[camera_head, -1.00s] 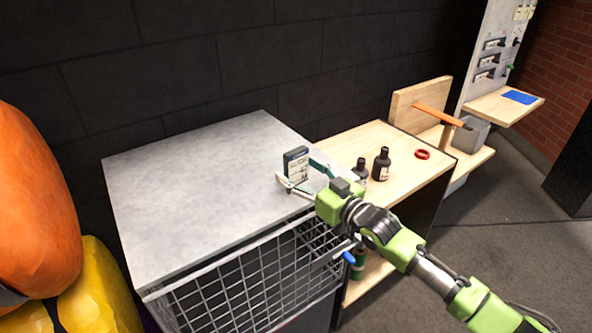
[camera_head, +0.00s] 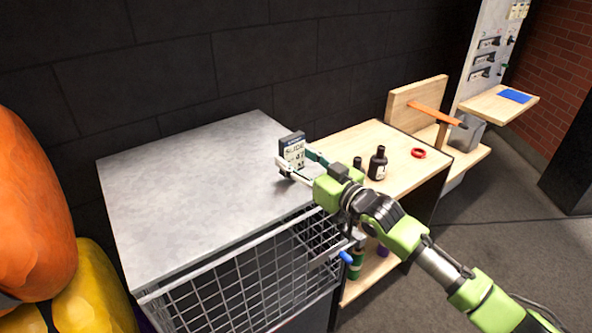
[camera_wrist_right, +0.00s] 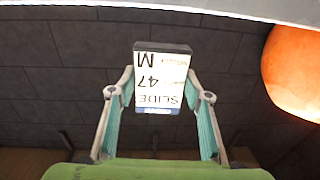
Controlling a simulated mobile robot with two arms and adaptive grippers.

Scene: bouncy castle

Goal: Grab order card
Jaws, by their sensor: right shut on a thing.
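The order card (camera_head: 292,148) is a small upright white card with a dark edge and printed text, "SLIDE 47 M". It is over the back right part of the grey cabinet top (camera_head: 190,190) and appears raised a little above it. My right gripper (camera_head: 298,164) is shut on the card, with one finger on each side. In the right wrist view the card (camera_wrist_right: 160,80) appears upside down between the two fingers, its printed face turned to the camera. My left gripper is not in view.
A wooden table (camera_head: 372,150) right of the cabinet holds dark bottles (camera_head: 378,163) and a red ring (camera_head: 418,153). A wire mesh front (camera_head: 240,285) is below the cabinet top. Orange and yellow inflatable shapes (camera_head: 30,215) stand at the left. The cabinet top's left side is clear.

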